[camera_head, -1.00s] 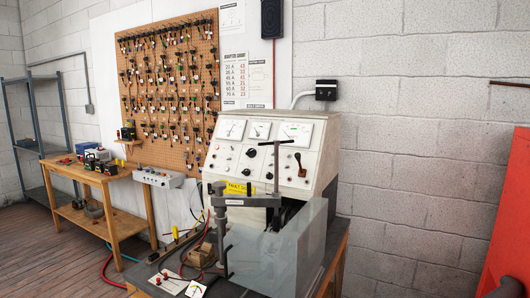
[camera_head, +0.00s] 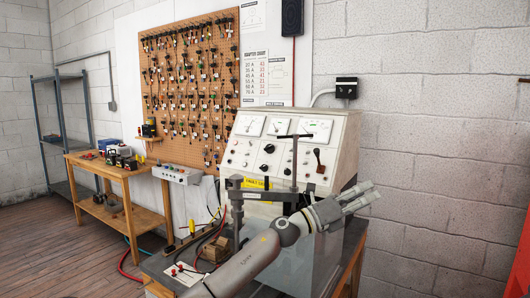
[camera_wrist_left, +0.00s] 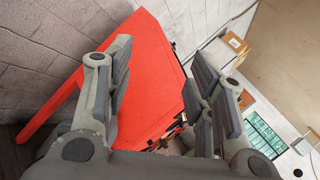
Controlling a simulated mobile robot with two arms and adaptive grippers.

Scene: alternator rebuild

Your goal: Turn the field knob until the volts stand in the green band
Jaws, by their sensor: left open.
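The test bench's sloping cream panel (camera_head: 290,150) stands in the middle of the head view. It has three white meters along its top. The right meter (camera_head: 315,129) shows a trace of green, but its needle is too small to read. Two black knobs, an upper one (camera_head: 269,148) and a lower one (camera_head: 263,168), sit below the meters; I cannot tell which is the field knob. My left gripper (camera_head: 374,191) is open and empty, in front of and right of the panel, pointing right. In the left wrist view its fingers (camera_wrist_left: 160,75) are spread apart. My right gripper is not in view.
A clamp post with a T-handle (camera_head: 295,150) stands before the panel. A clear guard (camera_head: 300,265) is partly behind my left arm. A red cabinet (camera_wrist_left: 150,80) fills the middle of the wrist view. A wooden table (camera_head: 110,170) stands at left.

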